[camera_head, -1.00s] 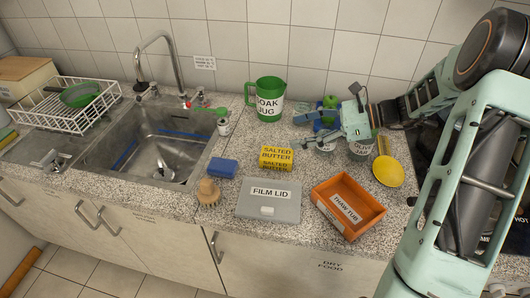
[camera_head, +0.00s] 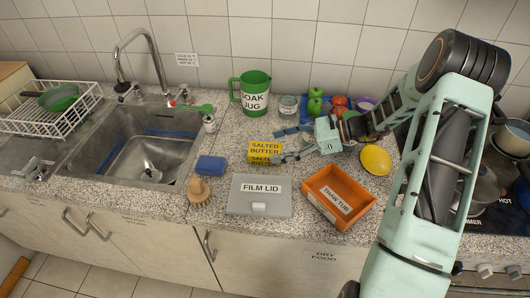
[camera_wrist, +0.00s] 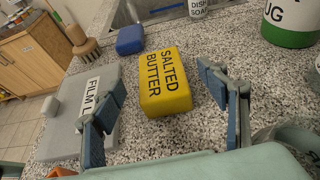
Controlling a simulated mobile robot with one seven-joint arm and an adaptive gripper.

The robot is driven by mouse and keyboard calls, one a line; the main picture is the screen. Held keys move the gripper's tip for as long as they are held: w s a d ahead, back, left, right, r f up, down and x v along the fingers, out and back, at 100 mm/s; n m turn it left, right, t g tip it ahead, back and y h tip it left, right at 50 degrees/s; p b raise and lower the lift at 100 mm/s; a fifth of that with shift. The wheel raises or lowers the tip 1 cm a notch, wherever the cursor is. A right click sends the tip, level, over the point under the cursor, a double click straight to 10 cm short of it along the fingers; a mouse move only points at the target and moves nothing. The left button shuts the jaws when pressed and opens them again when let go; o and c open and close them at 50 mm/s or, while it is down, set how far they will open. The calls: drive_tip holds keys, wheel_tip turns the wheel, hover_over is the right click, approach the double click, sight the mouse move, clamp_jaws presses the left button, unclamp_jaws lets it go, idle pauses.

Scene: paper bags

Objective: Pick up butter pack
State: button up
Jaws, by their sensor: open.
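The yellow butter pack (camera_head: 264,152), labelled "SALTED BUTTER", lies on the speckled counter behind the grey film lid. My gripper (camera_head: 276,146) is open, its fingers reaching left toward the pack from the right. In the wrist view the butter pack (camera_wrist: 166,82) lies ahead of and between the two open fingers (camera_wrist: 160,108). The fingers look short of the pack, and nothing is held.
The grey film lid (camera_head: 273,191) and orange thaw tub (camera_head: 358,203) lie in front. A blue sponge (camera_head: 211,165) and wooden brush (camera_head: 199,190) are to the left. The green soak jug (camera_head: 252,102) stands behind. A yellow oval item (camera_head: 376,160) is right.

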sight(263, 148)
drive_tip(key=x, duration=0.6)
drive_tip(key=shift+p, duration=0.3)
drive_tip(key=shift+d+r, duration=0.1)
drive_tip(key=c, duration=1.4)
